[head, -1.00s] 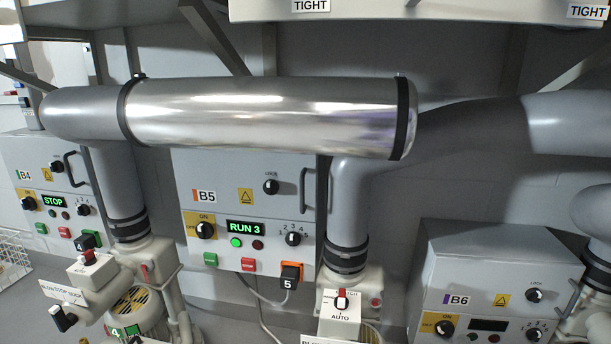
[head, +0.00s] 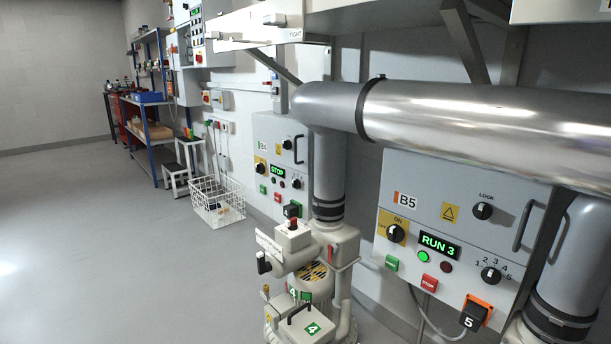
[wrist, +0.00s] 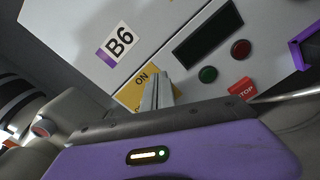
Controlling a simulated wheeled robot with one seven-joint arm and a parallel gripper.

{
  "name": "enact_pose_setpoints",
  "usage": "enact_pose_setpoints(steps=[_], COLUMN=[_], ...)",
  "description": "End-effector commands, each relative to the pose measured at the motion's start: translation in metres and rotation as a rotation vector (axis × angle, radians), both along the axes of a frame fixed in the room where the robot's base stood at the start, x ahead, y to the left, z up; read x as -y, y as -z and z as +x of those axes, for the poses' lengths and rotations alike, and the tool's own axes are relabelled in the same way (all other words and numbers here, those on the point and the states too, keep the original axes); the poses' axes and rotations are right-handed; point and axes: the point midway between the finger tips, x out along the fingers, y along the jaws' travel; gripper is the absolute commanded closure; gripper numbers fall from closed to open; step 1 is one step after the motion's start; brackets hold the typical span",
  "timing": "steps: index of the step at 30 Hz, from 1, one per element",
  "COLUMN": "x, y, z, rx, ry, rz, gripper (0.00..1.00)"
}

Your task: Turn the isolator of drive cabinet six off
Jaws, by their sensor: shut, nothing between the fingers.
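Drive cabinet B6 (wrist: 190,38) fills the upper part of the wrist view, with a purple-edged B6 label (wrist: 117,40). Its yellow isolator plate (wrist: 137,87) shows the word ON. My gripper (wrist: 160,85) is shut and empty, its fingers in front of this plate. The fingers hide the isolator knob, so its position and any contact cannot be told. The cabinet's display (wrist: 208,35) is dark. Cabinet B6 and my gripper are both outside the head view.
In the wrist view a green button (wrist: 208,74), a red button (wrist: 240,48) and a red stop button (wrist: 243,89) sit close by. The head view shows cabinet B5 (head: 455,175) reading RUN 3, cabinet B4 (head: 268,135) reading STOP, a thick pipe (head: 450,108) and open floor at left.

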Motion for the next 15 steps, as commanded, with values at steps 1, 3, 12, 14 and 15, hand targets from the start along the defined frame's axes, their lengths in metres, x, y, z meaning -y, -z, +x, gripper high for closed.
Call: enact_pose_setpoints(steps=[1, 3, 12, 14, 15], x=[-0.0005, -0.0007, -0.0019, -0.0021, -0.0023], y=[0.0010, 0.0014, 0.0028, 0.0031, 0.0033], z=[0.0004, 0.0007, 0.0022, 0.0025, 0.0027], rx=[0.000, 0.000, 0.000, 0.000, 0.000], ry=[0.000, 0.000, -0.001, -0.001, -0.001], rz=[0.000, 0.000, 0.000, 0.000, 0.000], gripper=[1.00, 1.00, 1.00, 1.00, 1.00])
